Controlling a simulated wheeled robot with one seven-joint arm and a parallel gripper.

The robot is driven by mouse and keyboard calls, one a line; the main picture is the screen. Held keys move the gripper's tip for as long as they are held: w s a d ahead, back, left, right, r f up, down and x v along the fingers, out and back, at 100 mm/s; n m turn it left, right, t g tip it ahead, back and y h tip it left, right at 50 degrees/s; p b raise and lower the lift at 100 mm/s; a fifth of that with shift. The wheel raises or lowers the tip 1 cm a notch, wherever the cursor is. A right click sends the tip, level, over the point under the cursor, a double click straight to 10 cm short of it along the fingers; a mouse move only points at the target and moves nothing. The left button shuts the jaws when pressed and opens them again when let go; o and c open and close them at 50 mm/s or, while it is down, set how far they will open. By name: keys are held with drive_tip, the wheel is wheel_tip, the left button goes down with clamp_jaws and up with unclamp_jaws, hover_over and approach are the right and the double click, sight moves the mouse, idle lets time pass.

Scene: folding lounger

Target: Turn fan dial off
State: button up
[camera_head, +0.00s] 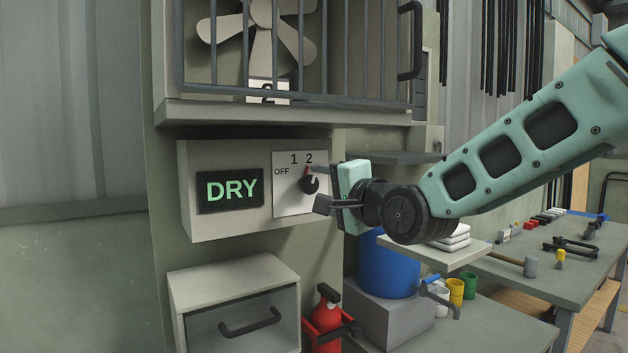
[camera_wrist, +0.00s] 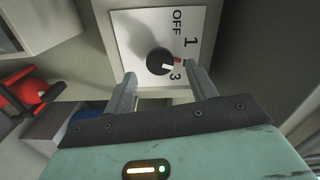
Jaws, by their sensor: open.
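The fan dial (camera_head: 310,184) is a black knob on a white plate (camera_head: 285,200) marked OFF, 1 and 2. It also shows in the wrist view (camera_wrist: 159,60), where a 3 is visible too. A red mark on the dial points up, near the 2, away from OFF. My gripper (camera_head: 320,187) is open in front of the dial, with one finger higher and one lower. In the wrist view my gripper (camera_wrist: 161,76) has its two fingers on either side of the dial, with gaps. I cannot tell whether a finger touches it.
A DRY display (camera_head: 230,190) sits left of the dial plate. A barred cage (camera_head: 290,98) with a fan (camera_head: 262,35) is above. A drawer (camera_head: 235,283), a red extinguisher (camera_head: 327,318) and a blue drum (camera_head: 388,267) are below. A workbench (camera_head: 530,275) with tools stands right.

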sight(312, 186)
drive_tip(key=shift+p+x, duration=0.5)
drive_tip(key=shift+x, duration=1.35)
drive_tip(key=shift+c, duration=0.4)
drive_tip(key=c, duration=0.9)
